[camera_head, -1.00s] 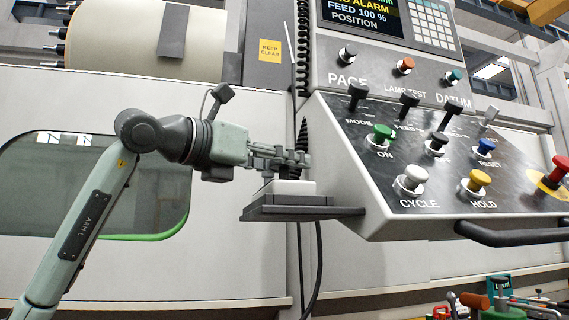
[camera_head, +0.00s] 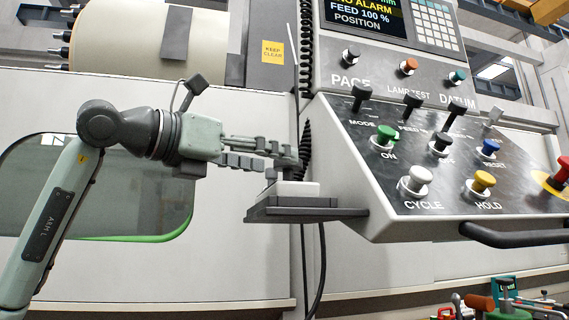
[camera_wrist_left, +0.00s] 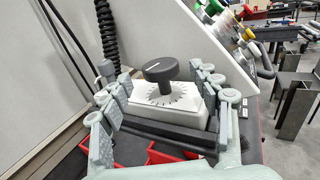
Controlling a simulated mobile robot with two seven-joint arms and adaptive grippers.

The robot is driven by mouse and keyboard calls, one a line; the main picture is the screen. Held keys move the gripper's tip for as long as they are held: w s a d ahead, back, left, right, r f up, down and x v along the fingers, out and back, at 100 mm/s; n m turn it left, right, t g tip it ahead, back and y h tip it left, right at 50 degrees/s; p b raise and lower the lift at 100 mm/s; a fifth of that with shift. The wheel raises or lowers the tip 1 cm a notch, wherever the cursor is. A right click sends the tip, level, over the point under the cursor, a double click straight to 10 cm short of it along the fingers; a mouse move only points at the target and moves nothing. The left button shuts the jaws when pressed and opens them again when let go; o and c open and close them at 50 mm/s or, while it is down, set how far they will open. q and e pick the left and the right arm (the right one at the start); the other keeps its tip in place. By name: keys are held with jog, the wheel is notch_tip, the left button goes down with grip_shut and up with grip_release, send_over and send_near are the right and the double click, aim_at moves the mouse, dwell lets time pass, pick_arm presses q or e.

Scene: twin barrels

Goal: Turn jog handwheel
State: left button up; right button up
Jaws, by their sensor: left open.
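The jog handwheel (camera_wrist_left: 160,70) is a dark round knob with a pale pointer line, above a white dial plate with radial marks. It sits on a white box (camera_head: 292,189) on a dark shelf left of the control panel. In the head view, the fingers and box mostly hide the knob. My left gripper (camera_head: 280,158) is open just above and left of the box. In the left wrist view, its fingers (camera_wrist_left: 153,78) stand on both sides of the knob, with visible gaps. My right gripper is not in view.
The sloped control panel (camera_head: 420,213) with coloured buttons and levers stands close to the right. A coiled black cable (camera_head: 305,140) hangs just behind the fingertips. The machine wall (camera_head: 240,260) is behind, with a green-edged window. Red trays (camera_wrist_left: 165,158) show below the shelf.

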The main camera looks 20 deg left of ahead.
pick_arm(q)
jog(key=v, duration=0.7)
jog(key=shift+s, duration=0.2)
jog(key=shift+a, duration=0.1)
